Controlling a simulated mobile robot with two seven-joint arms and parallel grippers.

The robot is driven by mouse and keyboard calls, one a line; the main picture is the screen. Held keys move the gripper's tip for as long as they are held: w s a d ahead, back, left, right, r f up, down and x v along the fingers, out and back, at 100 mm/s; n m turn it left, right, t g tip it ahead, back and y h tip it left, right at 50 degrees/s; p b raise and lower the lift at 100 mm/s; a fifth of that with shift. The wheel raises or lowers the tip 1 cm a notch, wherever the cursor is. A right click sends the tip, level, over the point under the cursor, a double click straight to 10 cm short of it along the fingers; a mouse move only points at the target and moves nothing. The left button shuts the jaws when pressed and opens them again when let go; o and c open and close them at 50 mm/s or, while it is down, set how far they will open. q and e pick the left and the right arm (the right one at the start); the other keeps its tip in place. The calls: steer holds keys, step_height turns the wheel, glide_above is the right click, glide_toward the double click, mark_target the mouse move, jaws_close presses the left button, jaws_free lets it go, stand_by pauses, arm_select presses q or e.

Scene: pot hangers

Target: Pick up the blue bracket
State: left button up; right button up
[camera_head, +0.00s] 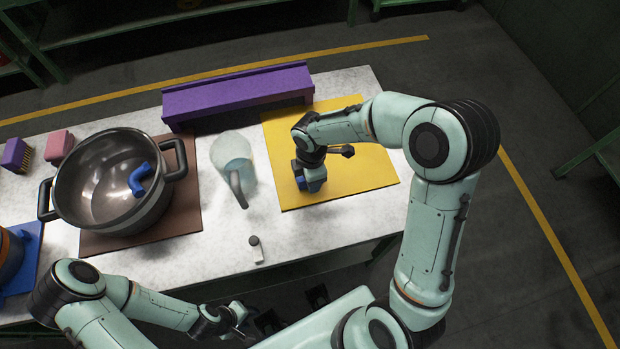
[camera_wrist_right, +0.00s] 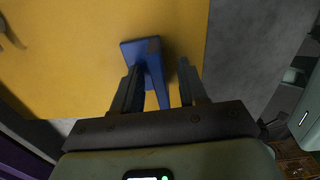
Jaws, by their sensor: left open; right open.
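The blue bracket (camera_head: 315,184) stands on the yellow mat (camera_head: 365,175), partly hidden by my right gripper in the head view. In the right wrist view, the bracket (camera_wrist_right: 142,50) shows a flat plate and a narrow rib that extends between the fingers. My right gripper (camera_wrist_right: 160,85) is open around the rib; the left finger is close to it and a gap shows on the right. I cannot tell whether that finger touches it. My left gripper (camera_head: 243,314) is open in front of the table, far from the bracket.
A steel pot (camera_head: 115,215) with a blue curved piece (camera_head: 139,179) inside stands on a brown board (camera_head: 185,220). A glass jug (camera_head: 232,158) is left of the yellow mat. A purple rack (camera_head: 238,93) lies behind. A small white object (camera_head: 257,250) sits near the front edge.

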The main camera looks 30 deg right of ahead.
jaws_close()
steer(key=shift+r, duration=0.15)
